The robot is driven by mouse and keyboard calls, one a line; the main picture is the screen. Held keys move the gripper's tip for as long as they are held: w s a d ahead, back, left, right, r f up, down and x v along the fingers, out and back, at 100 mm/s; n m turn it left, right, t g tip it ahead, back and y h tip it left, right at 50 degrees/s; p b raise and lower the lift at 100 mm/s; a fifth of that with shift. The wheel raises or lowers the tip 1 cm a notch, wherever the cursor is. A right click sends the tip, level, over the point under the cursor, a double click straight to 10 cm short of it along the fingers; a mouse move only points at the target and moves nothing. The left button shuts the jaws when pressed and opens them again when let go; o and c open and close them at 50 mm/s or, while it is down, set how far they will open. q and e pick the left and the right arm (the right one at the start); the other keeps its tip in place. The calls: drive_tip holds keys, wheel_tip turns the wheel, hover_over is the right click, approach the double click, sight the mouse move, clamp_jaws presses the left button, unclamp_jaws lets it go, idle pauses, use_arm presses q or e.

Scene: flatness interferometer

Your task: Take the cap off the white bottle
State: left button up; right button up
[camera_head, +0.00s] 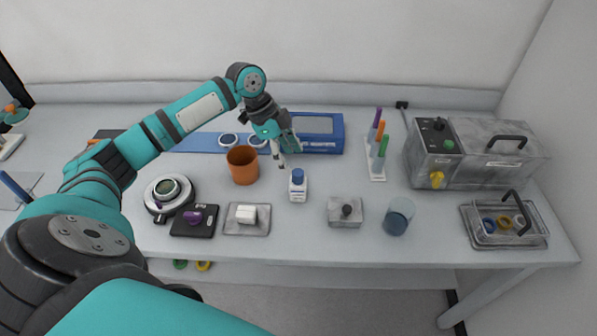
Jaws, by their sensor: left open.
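The white bottle (298,191) stands upright near the middle of the table, with its blue cap (298,176) on top. My left gripper (281,163) points downward just behind and to the left of the bottle, above the table. Its fingers are open and apart from the cap, with nothing seen between them. My right gripper is out of view.
An orange cup (243,165) stands close left of the bottle. A lidded grey box (345,211) and a bluish glass (398,216) stand to its right. Behind is a blue instrument (325,142).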

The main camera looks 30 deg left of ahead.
sight(297, 172)
use_arm(q)
drive_tip(key=shift+d+f, duration=0.25)
drive_tip(key=shift+f, duration=0.2)
drive_tip(key=shift+d+f+p, duration=0.15)
drive_tip(key=shift+f+p, duration=0.15)
drive_tip(key=shift+p, duration=0.1)
drive_tip(key=p+x, duration=0.1)
drive_tip(key=x, duration=0.2)
drive_tip(key=shift+w+d+f, duration=0.15)
drive_tip(key=shift+w+f, duration=0.05)
drive_tip(key=shift+f, duration=0.1)
drive_tip(key=shift+d+f, duration=0.15)
drive_tip(key=shift+f, duration=0.25)
drive_tip(key=c, duration=0.8)
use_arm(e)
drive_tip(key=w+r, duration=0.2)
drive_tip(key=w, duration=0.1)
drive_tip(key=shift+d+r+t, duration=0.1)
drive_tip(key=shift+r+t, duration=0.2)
